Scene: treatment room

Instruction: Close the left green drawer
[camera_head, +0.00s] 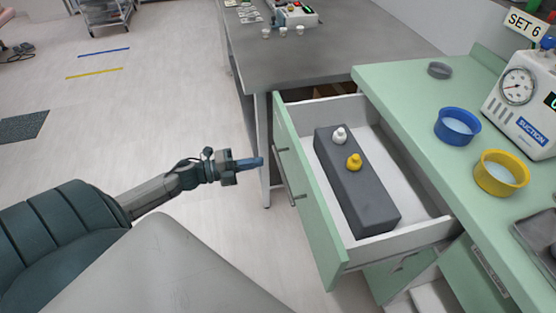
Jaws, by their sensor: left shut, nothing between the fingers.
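The left green drawer (309,200) is pulled out from under the green counter. Its green front faces left and carries a grey bar handle (290,178). Inside its white interior lies a dark grey block (362,200) with a white knobbed piece (339,135) and a yellow knobbed piece (354,162) on top. My left gripper (258,163) is shut and empty. It points right toward the drawer front, close to the handle in the picture; whether they touch I cannot tell. My right gripper is not in view.
The green counter (400,85) holds a blue bowl (457,126), a yellow bowl (501,172) and a suction unit (525,100). A lower drawer or door (390,275) also stands out below. A grey table (320,55) stands behind. The floor on the left is mostly clear.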

